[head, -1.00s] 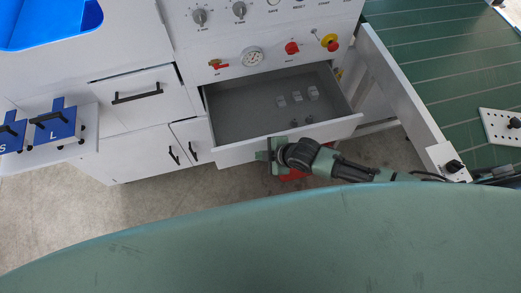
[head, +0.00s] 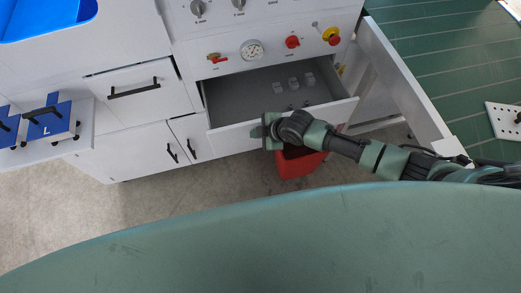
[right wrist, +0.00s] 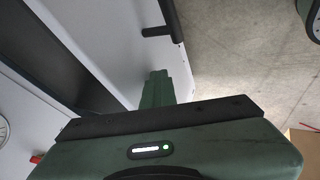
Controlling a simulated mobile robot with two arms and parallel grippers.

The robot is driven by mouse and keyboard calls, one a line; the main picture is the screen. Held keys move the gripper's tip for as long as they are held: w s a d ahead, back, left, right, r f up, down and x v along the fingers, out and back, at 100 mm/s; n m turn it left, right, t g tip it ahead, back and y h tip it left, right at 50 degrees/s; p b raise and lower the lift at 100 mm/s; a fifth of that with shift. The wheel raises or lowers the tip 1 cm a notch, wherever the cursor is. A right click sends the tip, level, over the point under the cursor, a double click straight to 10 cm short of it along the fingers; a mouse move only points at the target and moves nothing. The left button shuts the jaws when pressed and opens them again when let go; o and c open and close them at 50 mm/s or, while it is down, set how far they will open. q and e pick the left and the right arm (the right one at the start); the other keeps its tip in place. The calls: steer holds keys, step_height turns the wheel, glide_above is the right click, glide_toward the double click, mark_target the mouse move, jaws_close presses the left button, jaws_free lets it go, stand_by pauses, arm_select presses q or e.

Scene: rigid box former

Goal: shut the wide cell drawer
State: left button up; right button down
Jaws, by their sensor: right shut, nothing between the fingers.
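The wide cell drawer (head: 232,138) is a grey-lined drawer with a white front, under the control panel in the head view. It stands partly open, with several small clear pieces and dark bits inside. My left gripper is not in view.
A red bin (head: 298,164) stands on the floor below my right arm. The control panel with a gauge (head: 252,49) and knobs is above the drawer. A closed smaller drawer (head: 135,92) and cupboard doors are to the left.

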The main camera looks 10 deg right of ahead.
steer(key=w+b, duration=1.2)
steer(key=w, duration=0.4)
steer(key=shift+w+a, duration=0.25)
steer(key=shift+w, duration=0.05)
